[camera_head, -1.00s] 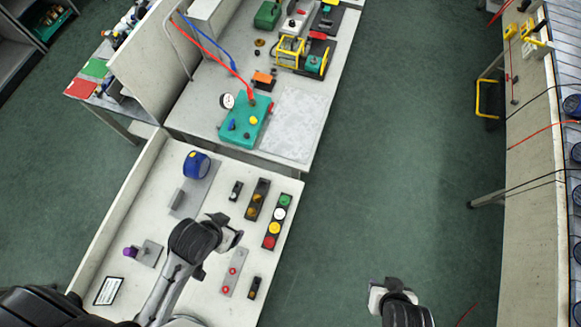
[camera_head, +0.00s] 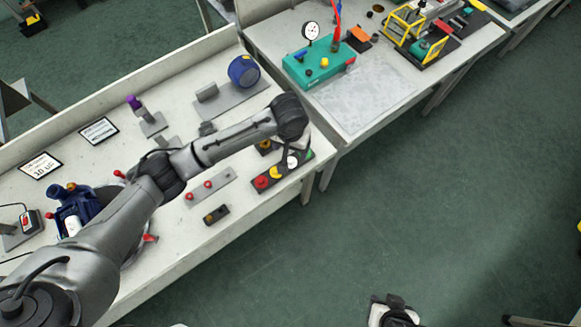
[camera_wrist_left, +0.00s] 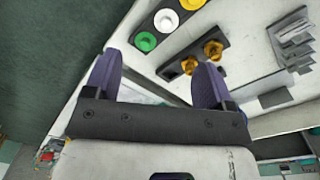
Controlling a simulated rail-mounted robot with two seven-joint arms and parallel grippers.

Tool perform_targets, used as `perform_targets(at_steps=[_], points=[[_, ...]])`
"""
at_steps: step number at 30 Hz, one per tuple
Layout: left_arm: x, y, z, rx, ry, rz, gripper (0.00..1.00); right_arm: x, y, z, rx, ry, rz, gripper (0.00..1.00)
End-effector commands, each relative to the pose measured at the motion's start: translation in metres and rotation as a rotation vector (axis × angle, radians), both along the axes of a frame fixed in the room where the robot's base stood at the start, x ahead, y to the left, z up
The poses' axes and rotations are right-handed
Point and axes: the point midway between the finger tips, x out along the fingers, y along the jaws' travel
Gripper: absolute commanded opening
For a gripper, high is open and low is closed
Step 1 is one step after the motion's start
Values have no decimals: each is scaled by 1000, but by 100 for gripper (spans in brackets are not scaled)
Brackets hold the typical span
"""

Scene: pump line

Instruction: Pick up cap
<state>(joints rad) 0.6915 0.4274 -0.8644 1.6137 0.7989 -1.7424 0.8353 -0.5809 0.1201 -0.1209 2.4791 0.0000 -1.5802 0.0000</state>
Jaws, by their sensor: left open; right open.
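The black cap rack (camera_head: 284,174) stands near the table's front edge. It holds a red cap (camera_head: 262,182), a yellow cap (camera_head: 276,172) and a white cap (camera_head: 291,161); its green end is mostly hidden by my left arm. In the left wrist view the green cap (camera_wrist_left: 146,41) and the white cap (camera_wrist_left: 166,18) lie beyond the fingertips, with the yellow cap (camera_wrist_left: 192,3) at the top edge. My left gripper (camera_wrist_left: 158,85) is open and empty above the table by the rack. My right gripper (camera_head: 388,310) is open, low over the floor, its fingers barely visible.
Beside the rack is a black holder with brass fittings (camera_wrist_left: 190,64). A red-button strip (camera_head: 209,187), a blue round part (camera_head: 243,71) and a blue pump (camera_head: 75,212) share the table. A teal box with a gauge (camera_head: 318,65) stands on the adjoining bench.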

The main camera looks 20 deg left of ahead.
Motion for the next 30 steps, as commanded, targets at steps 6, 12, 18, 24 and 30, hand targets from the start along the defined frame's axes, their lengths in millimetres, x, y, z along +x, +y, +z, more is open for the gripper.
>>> perform_targets(at_steps=[6, 12, 18, 24, 30], points=[[15, 12, -12, 31, 14, 50, 77, 1, 2, -15, 7, -2, -3, 43], [16, 12, -45, 34, 16, 55, 77, 1, 2, -20, 7, -3, -4, 43], [16, 12, -74, 32, 14, 53, 77, 1, 1, -24, 3, -4, -2, 43], [16, 12, -87, 32, 13, 52, 77, 1, -2, -25, -6, -3, 2, 43], [18, 12, -102, 33, 13, 53, 77, 1, -2, -29, -7, -3, 4, 43]])
